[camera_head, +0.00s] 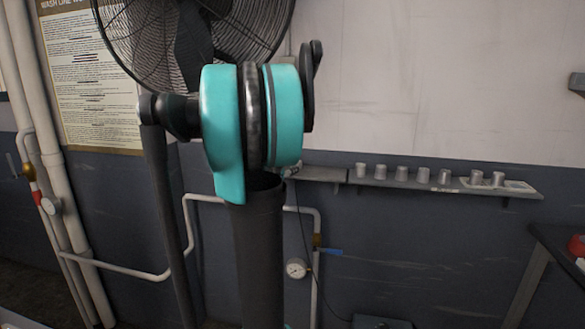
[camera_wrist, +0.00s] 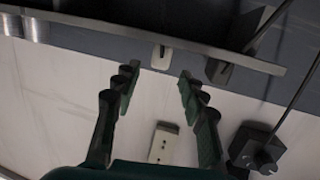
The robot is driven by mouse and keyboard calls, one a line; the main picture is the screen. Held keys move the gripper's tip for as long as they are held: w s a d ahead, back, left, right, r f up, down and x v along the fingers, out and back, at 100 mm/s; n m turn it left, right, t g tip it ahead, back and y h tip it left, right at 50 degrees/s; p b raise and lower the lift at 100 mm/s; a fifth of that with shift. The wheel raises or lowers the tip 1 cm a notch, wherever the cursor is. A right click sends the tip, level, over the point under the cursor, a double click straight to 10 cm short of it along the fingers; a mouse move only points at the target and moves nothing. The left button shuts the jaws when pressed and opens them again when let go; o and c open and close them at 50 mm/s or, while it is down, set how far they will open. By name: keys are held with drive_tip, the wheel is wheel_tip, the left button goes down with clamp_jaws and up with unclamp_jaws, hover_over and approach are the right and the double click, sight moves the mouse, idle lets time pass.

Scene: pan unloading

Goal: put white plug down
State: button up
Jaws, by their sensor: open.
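My gripper (camera_wrist: 157,78) is open in the wrist view, its two dark fingers apart with nothing held between them. A small white piece with a dark slot, seemingly the white plug (camera_wrist: 161,60), lies just beyond the fingertips at the edge of the shelf (camera_wrist: 110,34). It is apart from both fingers. Whether it rests on the shelf or against the wall, I cannot tell. In the head view my arm hides the gripper, and I cannot make out the plug there.
A pale plate, perhaps a socket (camera_wrist: 163,145), is on the wall between the fingers. A dark box (camera_wrist: 257,148) with a rod is at right. Several metal cups (camera_head: 422,175) line the shelf (camera_head: 440,187). A red object (camera_head: 577,245) is at the far right.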

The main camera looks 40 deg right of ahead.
drive_tip(key=s+a+f+n+g+y, duration=0.1)
drive_tip(key=s+a+f+n+y, duration=0.3)
drive_tip(key=a+f, duration=0.5)
drive_tip(key=s+a+f+n+g+y, duration=0.1)
drive_tip(key=s+a+f+n+y, duration=0.3)
drive_tip(key=s+a+f, duration=0.5)
drive_tip(key=s+a+f+n+g+y, duration=0.1)
drive_tip(key=s+a+f+n+y, duration=0.3)
drive_tip(key=a+f, duration=0.5)
drive_tip(key=s+a+y, duration=0.2)
drive_tip(key=s+a, duration=0.1)
drive_tip(key=a, duration=0.8)
drive_tip(key=shift+s+a, duration=0.15)
drive_tip(key=shift+a, duration=0.15)
drive_tip(key=shift+r, duration=0.1)
